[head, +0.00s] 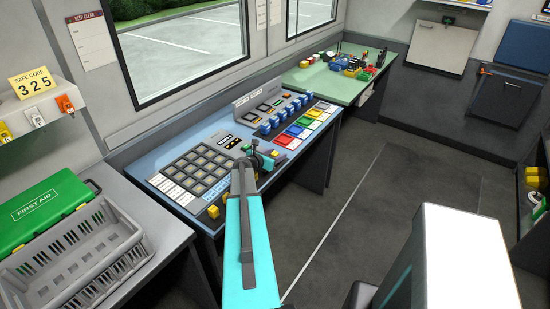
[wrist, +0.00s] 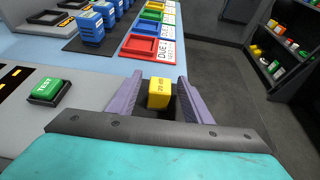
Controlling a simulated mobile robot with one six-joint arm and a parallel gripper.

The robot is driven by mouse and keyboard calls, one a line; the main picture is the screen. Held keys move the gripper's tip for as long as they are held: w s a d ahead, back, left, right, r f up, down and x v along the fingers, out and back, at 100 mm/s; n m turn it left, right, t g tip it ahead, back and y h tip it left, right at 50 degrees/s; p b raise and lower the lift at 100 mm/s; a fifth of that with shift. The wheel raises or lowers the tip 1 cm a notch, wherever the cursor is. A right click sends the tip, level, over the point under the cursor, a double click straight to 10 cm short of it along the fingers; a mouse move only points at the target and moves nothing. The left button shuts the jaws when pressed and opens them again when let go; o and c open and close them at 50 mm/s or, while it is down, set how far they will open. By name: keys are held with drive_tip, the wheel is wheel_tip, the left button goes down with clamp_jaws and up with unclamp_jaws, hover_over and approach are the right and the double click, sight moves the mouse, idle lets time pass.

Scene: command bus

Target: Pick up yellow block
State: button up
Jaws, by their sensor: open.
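A small yellow block (wrist: 159,93) with dark lettering shows in the wrist view, between the two purple fingers of my gripper (wrist: 160,80). The fingers are open, with a visible gap on each side of the block. The block's lower part is in shadow, and I cannot tell what it rests on. In the head view my gripper (head: 266,156) is over the front right part of the blue-grey console (head: 228,133). A small bit of yellow shows beside it there, mostly hidden by the gripper.
A green TEST button (wrist: 48,91) lies left of my gripper. Colored trays (wrist: 140,45) and blue blocks (wrist: 90,27) stand beyond it. Another yellow piece (head: 213,211) is at the console's front edge. A grey basket (head: 75,255) stands at the left.

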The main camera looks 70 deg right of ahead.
sight(276, 154)
drive_tip(key=c, duration=1.1)
drive_tip(key=shift+c, duration=0.2)
drive_tip(key=shift+r, duration=0.25)
drive_tip(key=shift+r+b, duration=0.5)
drive_tip(key=shift+r, duration=0.3)
drive_tip(key=shift+s+a+r+b, duration=0.15)
drive_tip(key=shift+a+r+b, duration=0.05)
drive_tip(key=shift+r, duration=0.2)
drive_tip(key=shift+s+a+r+b, duration=0.1)
drive_tip(key=shift+a+r+b, duration=0.1)
drive_tip(key=shift+r, duration=0.15)
drive_tip(key=s+a+r+b, duration=0.1)
drive_tip(key=s+a+b, duration=0.2)
drive_tip(key=s+a, duration=0.7)
drive_tip(key=shift+s+a+r, duration=0.25)
drive_tip(key=shift+s+a, duration=0.1)
